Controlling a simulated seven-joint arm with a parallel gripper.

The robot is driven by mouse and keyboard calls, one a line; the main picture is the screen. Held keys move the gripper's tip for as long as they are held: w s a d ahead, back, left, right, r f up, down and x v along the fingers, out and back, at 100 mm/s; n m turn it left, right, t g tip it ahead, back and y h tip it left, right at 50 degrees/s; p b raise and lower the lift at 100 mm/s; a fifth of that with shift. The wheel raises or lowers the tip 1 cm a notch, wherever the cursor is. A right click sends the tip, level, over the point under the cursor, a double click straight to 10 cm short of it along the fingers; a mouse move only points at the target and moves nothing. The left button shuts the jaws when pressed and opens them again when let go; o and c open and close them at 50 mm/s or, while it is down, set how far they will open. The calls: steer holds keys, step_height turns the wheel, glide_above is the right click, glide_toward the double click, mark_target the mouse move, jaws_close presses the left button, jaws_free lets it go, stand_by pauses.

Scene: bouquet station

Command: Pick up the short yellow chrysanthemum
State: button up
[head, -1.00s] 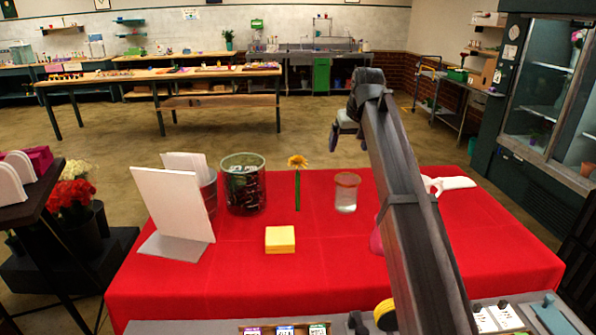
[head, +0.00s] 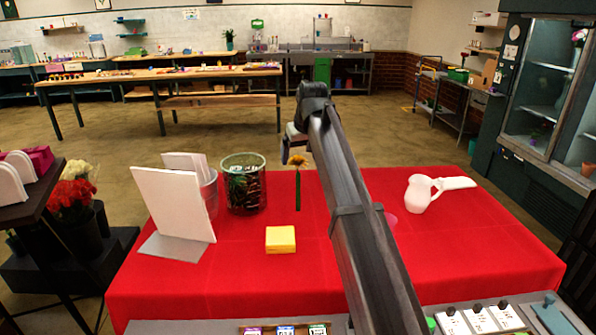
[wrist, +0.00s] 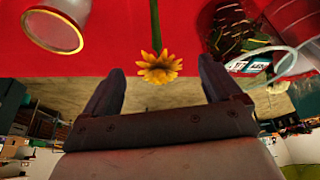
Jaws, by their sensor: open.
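The short yellow chrysanthemum (head: 298,162) stands upright on the red table, its green stem below the bloom. In the wrist view its yellow bloom (wrist: 159,67) lies between and just beyond my two fingertips, with the stem running away from me. My gripper (wrist: 160,85) is open and empty. In the head view my gripper (head: 290,150) is close by the bloom, at its upper left, and my arm covers part of the scene. I cannot tell whether a finger touches the petals.
A glass container with dark stems (head: 243,190) stands left of the flower. A yellow block (head: 280,239) lies in front. White cards (head: 172,205) stand left.

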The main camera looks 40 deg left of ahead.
mark_target(298, 168)
steer(key=shift+w+x, duration=0.15)
steer(key=shift+x, duration=1.6)
steer(key=shift+w+x, duration=0.15)
steer(key=shift+x, duration=1.55)
steer(key=shift+a+r, duration=0.15)
steer(key=shift+c, duration=0.4)
steer(key=c, duration=0.9)
